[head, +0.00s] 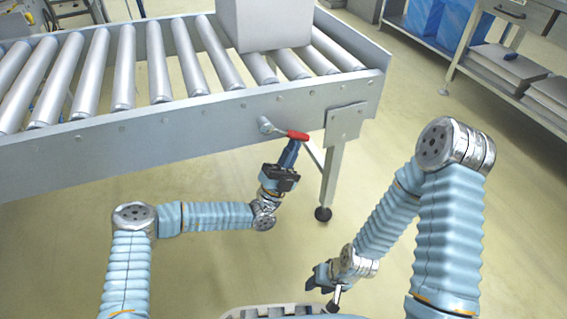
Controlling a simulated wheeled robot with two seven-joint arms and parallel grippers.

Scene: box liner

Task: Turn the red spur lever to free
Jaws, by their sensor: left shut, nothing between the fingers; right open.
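The red spur lever (297,136) sticks out from a round metal pivot (265,125) on the side rail of the roller conveyor. Its red grip points right and slightly down. My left gripper (291,147) is shut with nothing in it, its fingertips just below the red grip. I cannot tell whether they touch it. My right gripper (322,290) is open and empty, low over the floor, well away from the lever. No free or locked marking is readable.
A grey box (262,24) sits on the conveyor rollers (122,68). The conveyor's side rail (180,136) and its leg (331,178) stand close to my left gripper. A shelf with blue bins (440,18) stands at the upper right. The floor at the right of the leg is clear.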

